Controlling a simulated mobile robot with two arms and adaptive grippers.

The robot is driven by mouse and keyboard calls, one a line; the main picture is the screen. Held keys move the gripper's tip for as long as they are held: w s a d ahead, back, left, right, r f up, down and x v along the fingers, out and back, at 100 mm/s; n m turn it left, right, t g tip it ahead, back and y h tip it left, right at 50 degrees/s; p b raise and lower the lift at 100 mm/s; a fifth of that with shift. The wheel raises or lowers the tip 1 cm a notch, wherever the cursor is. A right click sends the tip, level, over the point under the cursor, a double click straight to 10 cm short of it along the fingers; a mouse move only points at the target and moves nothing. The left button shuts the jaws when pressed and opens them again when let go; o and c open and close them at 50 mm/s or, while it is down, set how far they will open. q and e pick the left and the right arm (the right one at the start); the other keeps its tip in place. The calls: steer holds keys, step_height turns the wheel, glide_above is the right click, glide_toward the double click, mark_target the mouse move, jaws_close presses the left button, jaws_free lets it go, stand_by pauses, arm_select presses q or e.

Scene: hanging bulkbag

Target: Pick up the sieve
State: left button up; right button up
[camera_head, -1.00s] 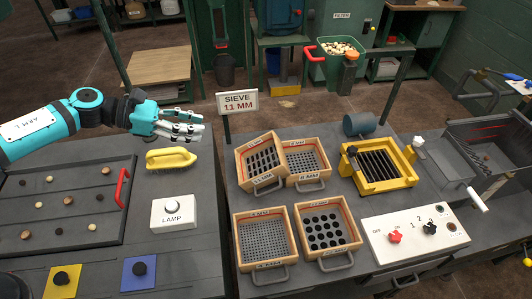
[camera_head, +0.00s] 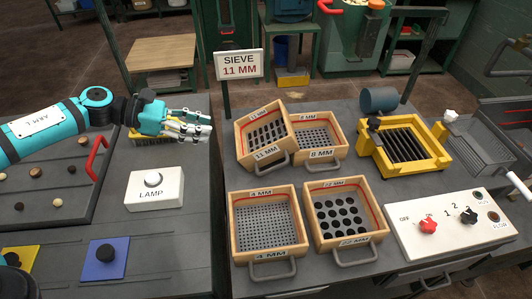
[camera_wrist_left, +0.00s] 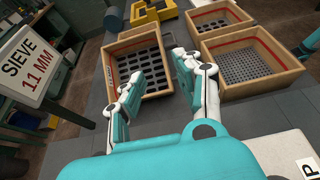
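A sign (camera_head: 239,65) reads "SIEVE 11 MM". The wooden-framed 11 mm sieve (camera_head: 242,133) sits at the back left of the sieve group, tilted against the 8 mm sieve (camera_head: 336,131). In front lie the 4 mm sieve (camera_head: 234,217) and the 22 mm sieve (camera_head: 380,213). My left gripper (camera_head: 206,126) is left of the 11 mm sieve, apart from it. In the left wrist view my left gripper (camera_wrist_left: 172,75) has its fingers spread and empty, with the 11 mm sieve (camera_wrist_left: 118,52) beyond them. My right gripper is not in view.
A yellow slotted frame (camera_head: 372,148) and a white control panel (camera_head: 405,238) stand right of the sieves. A white lamp box (camera_head: 153,199) and a red-handled tray (camera_head: 20,208) are on the left bench. A gap separates the benches.

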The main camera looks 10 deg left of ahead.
mark_target(260, 149)
arm_select(q)
step_height(260, 149, down, 5)
steer(key=shift+w+r+b, duration=0.1)
steer(key=shift+b, duration=1.15)
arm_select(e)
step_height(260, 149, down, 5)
arm_select(q)
steer(key=p+x, duration=0.2)
steer(key=x, duration=0.9)
steer(key=shift+d+r+p, duration=0.15)
steer(key=shift+d+p, duration=0.1)
steer(key=shift+p, duration=0.15)
steer(key=p+x, duration=0.1)
steer(key=x, duration=0.4)
steer(key=shift+w+d, duration=0.15)
steer(key=shift+d, duration=0.05)
steer(key=shift+w+d+f, duration=0.1)
steer(key=shift+d+f, duration=0.1)
steer(key=shift+f, duration=0.05)
jaws_close()
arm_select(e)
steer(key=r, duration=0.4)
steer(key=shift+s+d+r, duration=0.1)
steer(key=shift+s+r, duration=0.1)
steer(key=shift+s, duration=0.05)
arm_select(q)
steer(key=shift+r, duration=0.1)
